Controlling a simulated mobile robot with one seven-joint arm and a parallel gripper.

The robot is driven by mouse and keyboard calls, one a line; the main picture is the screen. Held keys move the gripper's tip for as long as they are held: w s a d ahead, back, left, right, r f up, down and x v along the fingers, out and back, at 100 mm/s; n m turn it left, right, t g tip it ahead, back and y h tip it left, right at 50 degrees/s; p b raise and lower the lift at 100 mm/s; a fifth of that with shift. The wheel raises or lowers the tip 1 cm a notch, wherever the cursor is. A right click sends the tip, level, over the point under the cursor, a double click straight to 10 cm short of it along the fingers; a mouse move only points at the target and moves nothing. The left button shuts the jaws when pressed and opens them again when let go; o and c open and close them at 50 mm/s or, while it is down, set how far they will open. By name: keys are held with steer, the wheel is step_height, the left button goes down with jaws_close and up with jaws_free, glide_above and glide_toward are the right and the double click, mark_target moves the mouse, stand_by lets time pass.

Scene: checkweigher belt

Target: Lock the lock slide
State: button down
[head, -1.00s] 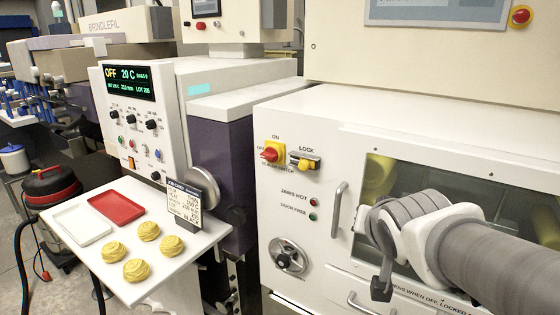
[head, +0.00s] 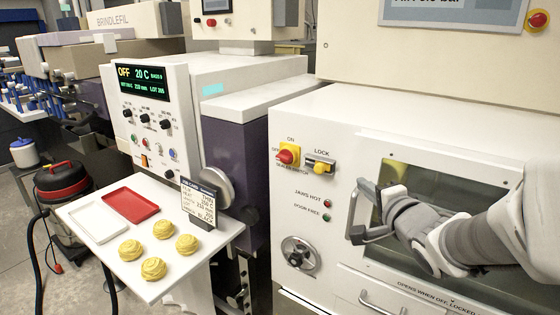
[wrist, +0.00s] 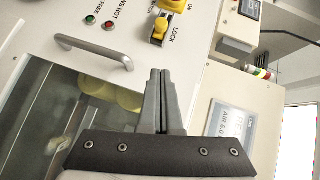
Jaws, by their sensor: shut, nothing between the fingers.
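The lock slide (head: 320,168) is a yellow knob on a small metal plate under the word LOCK, on the white machine front. It also shows in the wrist view (wrist: 158,31), beyond my fingertips. I cannot tell which end of its travel the knob is at. My gripper (head: 366,186) is by the door handle and window, to the lower right of the lock slide. In the wrist view my gripper's fingers (wrist: 160,72) are together and empty, pointing toward the lock slide with a gap between.
The red sealer switch (head: 287,154) on a yellow plate is just left of the lock slide. A metal door handle (head: 352,208) stands out close to my gripper. Below the lock are two indicator lights and a round knob (head: 299,255). The panel around the lock is otherwise clear.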

glide_toward(317, 166)
steer(key=w+d, duration=0.4)
steer(key=d, duration=0.1)
steer(key=shift+w+a+f+b, duration=0.15)
steer(key=shift+w+a+f, duration=0.2)
steer(key=shift+a, duration=0.2)
steer(key=shift+w+a+f+b, duration=0.15)
steer(key=shift+w+a+f, duration=0.1)
steer(key=shift+w+a, duration=0.25)
steer(key=shift+w+a+f+b, duration=0.15)
steer(key=shift+w+a+f, duration=0.15)
steer(key=shift+a, duration=0.35)
steer(key=shift+w+a, duration=0.15)
steer(key=shift+a, duration=0.05)
steer(key=shift+w+a+b, duration=0.8)
steer(key=shift+w+a, duration=0.05)
steer(key=shift+a, duration=0.3)
steer(key=shift+r, duration=0.1)
